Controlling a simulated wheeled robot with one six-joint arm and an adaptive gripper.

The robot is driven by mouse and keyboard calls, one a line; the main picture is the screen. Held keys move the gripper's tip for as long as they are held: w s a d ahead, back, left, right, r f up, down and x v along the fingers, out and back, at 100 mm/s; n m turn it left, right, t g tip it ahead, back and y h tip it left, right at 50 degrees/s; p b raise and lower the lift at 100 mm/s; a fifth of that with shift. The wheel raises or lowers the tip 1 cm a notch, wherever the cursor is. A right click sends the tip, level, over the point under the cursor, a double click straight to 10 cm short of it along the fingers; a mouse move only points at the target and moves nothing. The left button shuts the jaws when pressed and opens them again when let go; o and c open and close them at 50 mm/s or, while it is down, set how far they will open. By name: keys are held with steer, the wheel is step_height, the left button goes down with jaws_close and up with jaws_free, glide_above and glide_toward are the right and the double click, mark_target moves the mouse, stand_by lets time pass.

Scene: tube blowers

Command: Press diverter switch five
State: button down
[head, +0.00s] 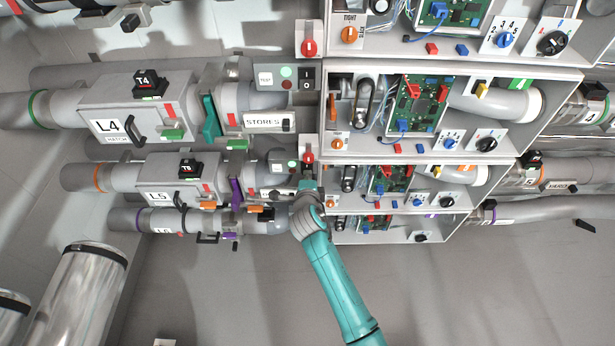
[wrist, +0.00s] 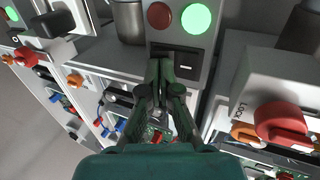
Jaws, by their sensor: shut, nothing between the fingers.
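The switch box (head: 277,160) on the L5 row is grey, with a lit green lamp and a black switch partly hidden by my arm. In the wrist view, a grey box (wrist: 153,39) carries a dull red lamp (wrist: 159,15), a bright green lamp (wrist: 196,18) and a black rocker switch (wrist: 188,67). My gripper (wrist: 160,66) is shut and empty, with its fingertips in front of the rocker's left part. I cannot tell whether they touch it. In the head view, my gripper (head: 307,186) is at the right end of the L5 row, mostly hidden by the wrist.
A red LOCK knob (wrist: 280,122) sits beside the fingers in the wrist view. Open shelves (head: 395,150) with circuit boards and knobs stand right of my arm. The L4 pipe row (head: 110,126) lies above. The floor below is clear.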

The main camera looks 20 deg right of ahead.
steer(key=shift+w+f, duration=0.15)
steer(key=shift+w, duration=0.05)
steer(key=shift+r, duration=0.85)
steer(key=shift+s, duration=0.1)
